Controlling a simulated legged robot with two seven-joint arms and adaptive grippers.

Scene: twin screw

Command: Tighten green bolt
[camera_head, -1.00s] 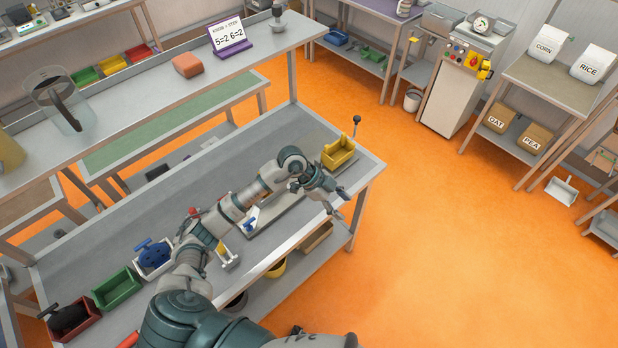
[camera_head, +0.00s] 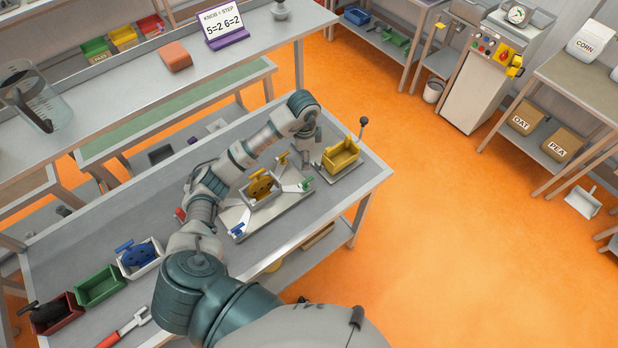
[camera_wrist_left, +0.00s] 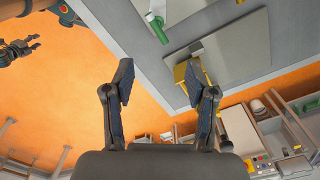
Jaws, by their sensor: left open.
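The green bolt (camera_head: 305,185) sits at the right end of a white arm of the fixture on the workbench. In the left wrist view a green part, likely this bolt (camera_wrist_left: 192,46), shows near the top, beyond the fingertips. The fixture's grey base plate (camera_head: 268,224) also carries a blue bolt (camera_head: 237,230), a yellow bolt (camera_head: 283,159) and a central yellow part (camera_head: 261,186). My left gripper (camera_wrist_left: 159,68) is open and empty; its fingers are mostly hidden in the head view. A dark gripper, likely my right one (camera_wrist_left: 22,48), is small at the left edge.
A yellow bin (camera_head: 341,155) stands on a plate at the right, near a black-knobbed lever (camera_head: 362,126). Green (camera_head: 99,285), red (camera_head: 55,314) and white (camera_head: 140,262) bins and a red-handled tool (camera_head: 122,330) lie at the left of the workbench (camera_head: 75,246).

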